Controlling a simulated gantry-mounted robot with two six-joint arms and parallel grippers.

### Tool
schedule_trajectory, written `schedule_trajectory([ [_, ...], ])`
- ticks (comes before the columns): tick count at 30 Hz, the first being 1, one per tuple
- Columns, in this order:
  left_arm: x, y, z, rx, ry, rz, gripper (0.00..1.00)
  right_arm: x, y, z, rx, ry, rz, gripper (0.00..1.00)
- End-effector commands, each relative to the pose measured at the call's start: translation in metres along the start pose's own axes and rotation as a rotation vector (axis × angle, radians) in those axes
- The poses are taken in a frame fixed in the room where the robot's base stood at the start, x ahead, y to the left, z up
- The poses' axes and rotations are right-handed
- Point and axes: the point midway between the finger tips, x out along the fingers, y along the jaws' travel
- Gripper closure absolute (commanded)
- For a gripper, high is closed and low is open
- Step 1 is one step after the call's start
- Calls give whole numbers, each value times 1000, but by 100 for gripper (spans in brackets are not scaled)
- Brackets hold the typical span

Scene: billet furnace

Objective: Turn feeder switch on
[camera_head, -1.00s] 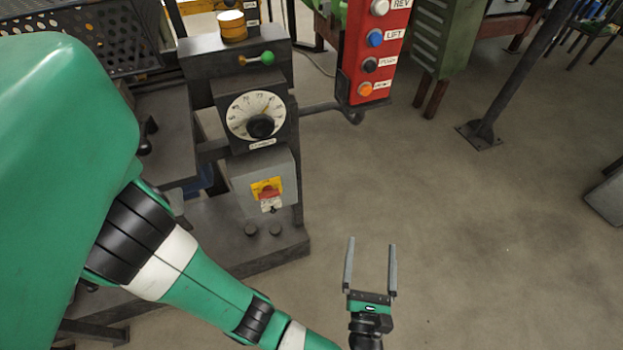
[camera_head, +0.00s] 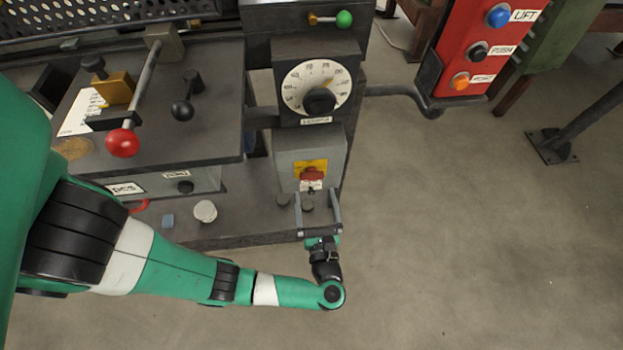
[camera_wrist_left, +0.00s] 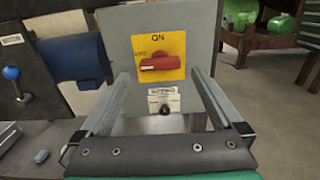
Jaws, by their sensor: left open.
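The feeder switch is a red rotary handle (camera_head: 312,174) on a yellow plate, on the front of a grey box (camera_head: 288,160). In the left wrist view the red handle (camera_wrist_left: 160,62) lies roughly horizontal, with "ON" printed above it and another label at its left. My left gripper (camera_head: 319,192) is open and empty, just below and in front of the box. In the wrist view its two fingers (camera_wrist_left: 160,88) point at the box, either side of the lower label, apart from the handle. My right gripper is not in view.
A dial (camera_head: 317,88) with a black knob sits above the box. A red button panel (camera_head: 475,50) hangs at upper right. A bench with a red-knobbed lever (camera_head: 123,142) is at left. Open floor (camera_head: 460,240) lies at right.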

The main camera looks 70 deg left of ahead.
Motion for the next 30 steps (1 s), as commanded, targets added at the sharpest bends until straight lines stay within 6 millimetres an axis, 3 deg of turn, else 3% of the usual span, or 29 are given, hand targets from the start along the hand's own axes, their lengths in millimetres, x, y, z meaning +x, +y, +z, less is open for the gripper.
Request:
schedule_trajectory([
  [3, 27, 2, -1, 1, -1, 6, 0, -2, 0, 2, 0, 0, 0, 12],
  [7, 48, 1, -1, 0, -1, 4, 0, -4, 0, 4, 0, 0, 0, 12],
  [18, 58, 0, 0, 1, -1, -1, 0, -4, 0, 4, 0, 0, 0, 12],
  [30, 57, 0, 0, 1, -1, -1, 70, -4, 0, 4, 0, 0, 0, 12],
])
